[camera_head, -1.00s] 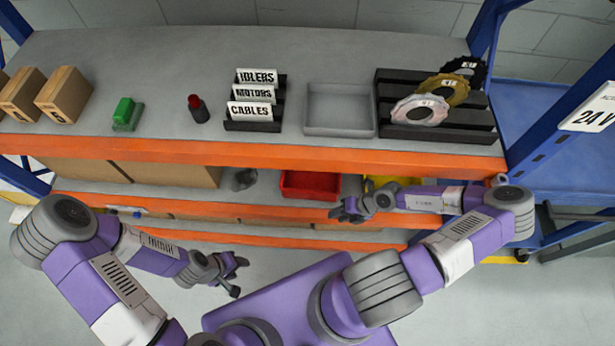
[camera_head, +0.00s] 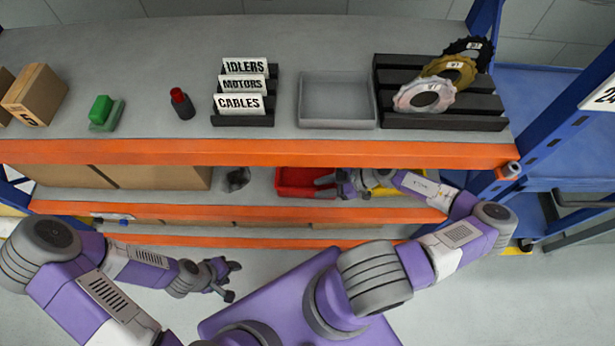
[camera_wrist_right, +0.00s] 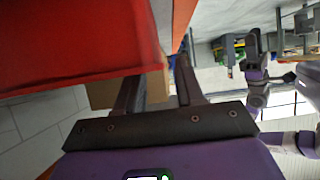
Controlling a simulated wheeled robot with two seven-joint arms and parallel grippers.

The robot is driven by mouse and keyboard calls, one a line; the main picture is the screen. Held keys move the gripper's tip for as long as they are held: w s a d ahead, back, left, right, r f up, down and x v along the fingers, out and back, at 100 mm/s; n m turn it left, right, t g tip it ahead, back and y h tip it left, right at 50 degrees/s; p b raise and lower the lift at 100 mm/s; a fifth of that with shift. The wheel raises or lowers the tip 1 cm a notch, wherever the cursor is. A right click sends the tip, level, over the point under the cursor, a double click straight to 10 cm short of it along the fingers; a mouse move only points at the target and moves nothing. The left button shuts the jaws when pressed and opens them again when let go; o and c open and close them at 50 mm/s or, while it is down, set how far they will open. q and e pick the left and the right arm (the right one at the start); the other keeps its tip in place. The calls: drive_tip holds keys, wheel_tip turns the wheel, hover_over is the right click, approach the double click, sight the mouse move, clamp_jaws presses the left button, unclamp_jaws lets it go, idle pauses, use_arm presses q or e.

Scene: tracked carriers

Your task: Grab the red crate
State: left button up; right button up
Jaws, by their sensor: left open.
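The red crate (camera_head: 293,190) stands on the lower shelf, under the orange front beam of the upper shelf. It also fills the upper left of the right wrist view (camera_wrist_right: 75,40). My right gripper (camera_head: 322,187) is at the crate's front right part, with its fingers spread. In the right wrist view its two fingers (camera_wrist_right: 155,85) are apart, and the crate's edge hides part of one finger. I cannot tell whether a crate wall lies between them. My left gripper (camera_head: 233,281) is open and empty, low in front of the rack, away from the crate.
A yellow bin (camera_head: 405,190) stands right of the red crate, partly behind my right arm. A dark lump (camera_head: 236,179) and cardboard boxes (camera_head: 160,177) are to its left. The upper shelf's orange beam (camera_head: 250,153) is close above. The floor in front is free.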

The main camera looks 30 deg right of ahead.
sight(313, 189)
drive_tip(key=b+x, duration=0.1)
drive_tip(key=x, duration=0.3)
drive_tip(key=shift+w, duration=0.15)
drive_tip(key=shift+r, duration=0.1)
clamp_jaws()
idle(1.1)
